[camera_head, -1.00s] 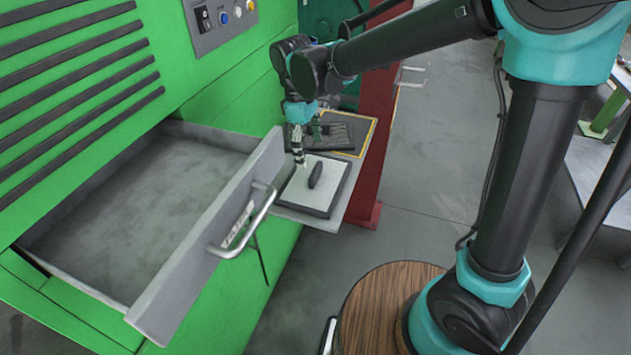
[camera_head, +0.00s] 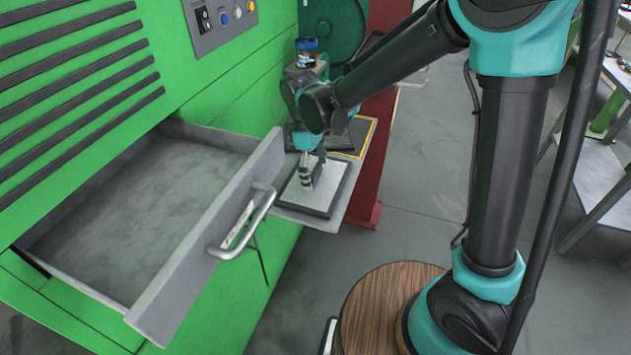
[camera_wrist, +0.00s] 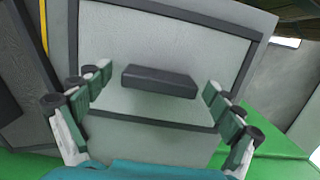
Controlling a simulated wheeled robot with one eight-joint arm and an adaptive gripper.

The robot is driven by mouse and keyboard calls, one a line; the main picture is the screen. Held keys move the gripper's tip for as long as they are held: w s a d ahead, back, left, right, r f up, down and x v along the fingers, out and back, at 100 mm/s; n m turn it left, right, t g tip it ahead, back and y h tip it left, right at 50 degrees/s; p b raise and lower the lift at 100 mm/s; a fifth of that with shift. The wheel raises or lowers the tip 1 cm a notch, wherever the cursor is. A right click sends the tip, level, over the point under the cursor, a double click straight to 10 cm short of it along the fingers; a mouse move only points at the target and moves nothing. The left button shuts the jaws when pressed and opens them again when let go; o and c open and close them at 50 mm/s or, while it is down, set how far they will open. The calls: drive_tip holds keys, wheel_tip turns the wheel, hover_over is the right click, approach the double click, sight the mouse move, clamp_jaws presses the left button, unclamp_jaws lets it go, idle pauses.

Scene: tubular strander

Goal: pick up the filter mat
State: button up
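The filter mat (camera_head: 331,188) is a flat pale panel with a dark frame, lying on a small grey shelf beside the open drawer. It fills much of the wrist view (camera_wrist: 165,42). A dark oblong handle (camera_wrist: 160,80) stands up from its middle. My gripper (camera_head: 309,184) is over the mat in the head view and hides most of the handle there. In the wrist view my gripper (camera_wrist: 157,79) is open, with one finger to each side of the handle. Gaps show between both fingertips and the handle.
An open, empty grey drawer (camera_head: 130,205) with a metal bar handle (camera_head: 245,225) juts from the green machine (camera_head: 60,80) at left. A dark panel (camera_head: 338,140) on a yellow-edged surface lies behind the mat. A red post (camera_head: 372,170) stands to its right. Grey floor is free further right.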

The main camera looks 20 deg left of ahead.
drive_tip(key=c, duration=1.3)
drive_tip(key=shift+o, duration=0.2)
drive_tip(key=shift+r, duration=0.1)
